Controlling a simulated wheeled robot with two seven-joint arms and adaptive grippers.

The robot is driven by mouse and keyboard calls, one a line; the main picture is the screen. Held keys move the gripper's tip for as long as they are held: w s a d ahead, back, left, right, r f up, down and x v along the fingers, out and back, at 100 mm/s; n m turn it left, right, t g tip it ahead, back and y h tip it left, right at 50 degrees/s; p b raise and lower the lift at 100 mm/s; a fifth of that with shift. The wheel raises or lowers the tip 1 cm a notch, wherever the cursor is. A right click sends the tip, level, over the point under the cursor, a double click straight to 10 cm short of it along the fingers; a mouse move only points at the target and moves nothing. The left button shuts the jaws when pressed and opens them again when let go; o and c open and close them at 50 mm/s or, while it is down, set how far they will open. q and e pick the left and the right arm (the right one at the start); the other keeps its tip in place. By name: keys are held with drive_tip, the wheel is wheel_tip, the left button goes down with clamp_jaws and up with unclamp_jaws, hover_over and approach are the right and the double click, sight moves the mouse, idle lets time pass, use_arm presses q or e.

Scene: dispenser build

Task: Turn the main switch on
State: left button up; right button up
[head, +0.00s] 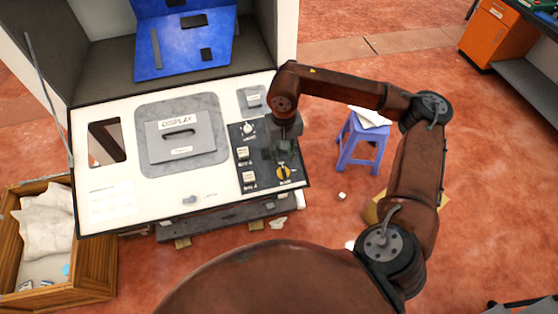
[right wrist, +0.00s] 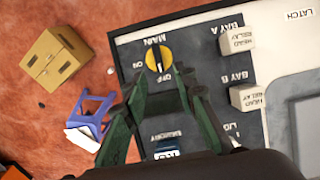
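The main switch (head: 283,172) is a yellow round knob with a dark bar at the lower right of the dark control panel. It also shows in the right wrist view (right wrist: 153,56), under the label MAIN with ON and OFF marks beside it. Its bar lies roughly in line with the OFF mark. My right gripper (head: 283,152) is over the panel, close to the knob. In the right wrist view its green fingers (right wrist: 168,85) are spread with nothing between them, and the knob is just beyond the tips. Contact cannot be told. My left gripper is not in view.
The dark panel (head: 239,133) also carries labelled BAY A and BAY B switches (right wrist: 237,40) and a white knob (head: 249,128). Left of it is the DISPLAY lid (head: 180,150). A blue stool (head: 350,155) and a wooden crate (head: 98,255) stand on the floor.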

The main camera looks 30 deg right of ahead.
sight(284, 171)
drive_tip(key=f, duration=0.1)
drive_tip(key=f+p, duration=0.1)
drive_tip(key=f, duration=0.3)
drive_tip(key=shift+s+d+p, duration=0.1)
drive_tip(key=shift+s+p, duration=0.25)
drive_tip(key=shift+s, duration=0.05)
drive_tip(key=shift+w+f, duration=0.1)
drive_tip(key=shift+f, duration=0.85)
clamp_jaws()
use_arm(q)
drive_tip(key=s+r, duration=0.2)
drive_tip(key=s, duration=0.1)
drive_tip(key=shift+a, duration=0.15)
